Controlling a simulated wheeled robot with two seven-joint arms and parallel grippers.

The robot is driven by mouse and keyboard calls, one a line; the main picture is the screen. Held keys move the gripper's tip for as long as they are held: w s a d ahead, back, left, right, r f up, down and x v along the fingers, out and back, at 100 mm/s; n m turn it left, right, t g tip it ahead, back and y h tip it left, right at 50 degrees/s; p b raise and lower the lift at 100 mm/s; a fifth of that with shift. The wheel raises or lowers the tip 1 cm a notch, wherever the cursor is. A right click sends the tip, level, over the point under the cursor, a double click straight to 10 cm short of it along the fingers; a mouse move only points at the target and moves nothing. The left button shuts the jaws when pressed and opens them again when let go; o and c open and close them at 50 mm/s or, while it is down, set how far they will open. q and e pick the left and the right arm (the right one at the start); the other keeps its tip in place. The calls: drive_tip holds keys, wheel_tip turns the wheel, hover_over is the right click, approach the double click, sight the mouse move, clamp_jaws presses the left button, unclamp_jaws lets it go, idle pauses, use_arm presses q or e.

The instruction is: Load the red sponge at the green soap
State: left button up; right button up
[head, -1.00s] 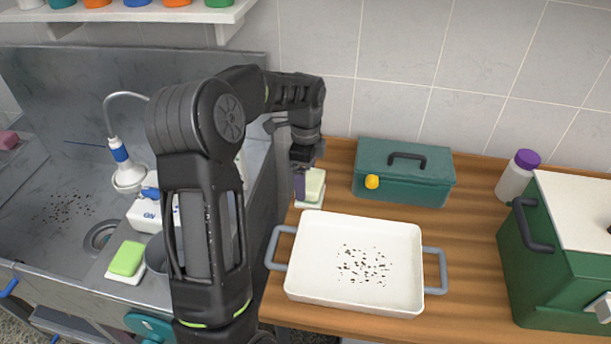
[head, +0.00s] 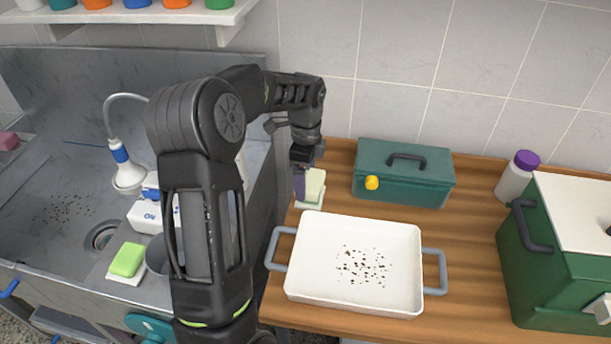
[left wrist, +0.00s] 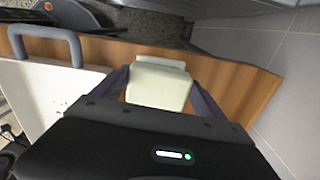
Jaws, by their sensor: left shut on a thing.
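A pale green block (head: 315,183) stands over a small white dish (head: 309,204) on the wooden counter, behind the white tray. My left gripper (head: 303,186) is shut on this block; in the left wrist view the block (left wrist: 158,86) sits between the two dark purple fingers (left wrist: 160,80). I cannot tell whether the block touches the dish. A bright green soap (head: 127,259) lies on another white dish (head: 125,279) at the sink's front edge. A pinkish-red block (head: 8,141), perhaps the red sponge, is at the far left edge. My right gripper is not in view.
A white tray (head: 410,240) with grey handles and dark specks fills the counter's front. A teal box (head: 405,180), a white bottle with a purple cap (head: 515,177) and a green cooler (head: 565,270) stand around it. The steel sink (head: 60,245) is on the left.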

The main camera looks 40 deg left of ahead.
use_arm(q)
drive_tip(key=shift+r+p, duration=2.2)
drive_tip(key=shift+r, duration=1.15)
